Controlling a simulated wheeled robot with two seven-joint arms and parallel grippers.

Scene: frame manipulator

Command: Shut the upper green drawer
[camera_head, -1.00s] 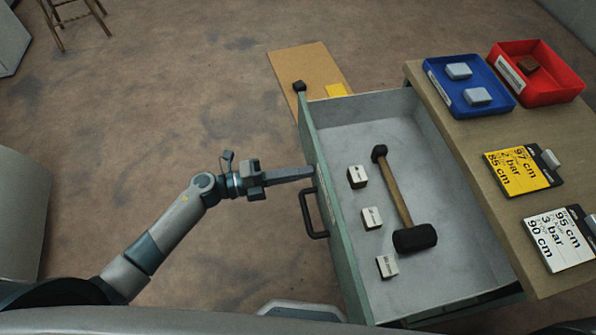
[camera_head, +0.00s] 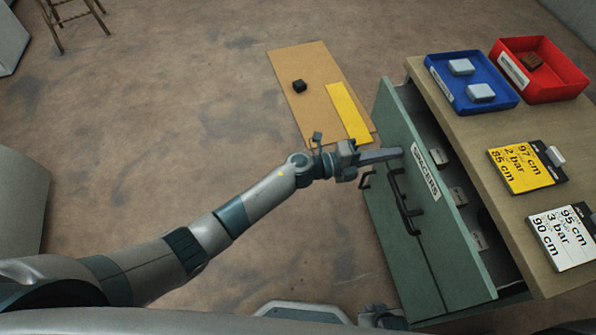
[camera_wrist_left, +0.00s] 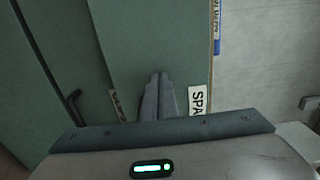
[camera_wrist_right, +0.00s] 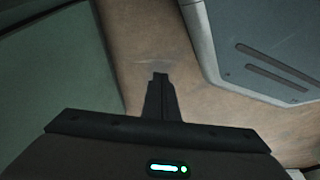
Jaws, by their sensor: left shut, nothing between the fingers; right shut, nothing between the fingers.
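The upper green drawer (camera_head: 436,215) is partly open in the head view, with its label and a dark handle (camera_head: 404,208) on its front. A narrow gap shows several light blocks (camera_head: 457,196) inside; the hammer seen earlier is hidden. My left gripper (camera_head: 401,152) is shut and empty, its fingertips at the top far part of the drawer front, seemingly against it. In the left wrist view the closed fingers (camera_wrist_left: 159,75) lie over the green front beside the label (camera_wrist_left: 197,103). My right gripper (camera_wrist_right: 161,76) is shut and empty, low beside the green cabinet (camera_wrist_right: 50,85).
The cabinet's wooden top (camera_head: 480,135) holds a blue tray (camera_head: 443,84), a red tray (camera_head: 510,65), a yellow card (camera_head: 520,168) and a white card (camera_head: 561,238). A brown board (camera_head: 300,65) with a yellow strip lies on the floor.

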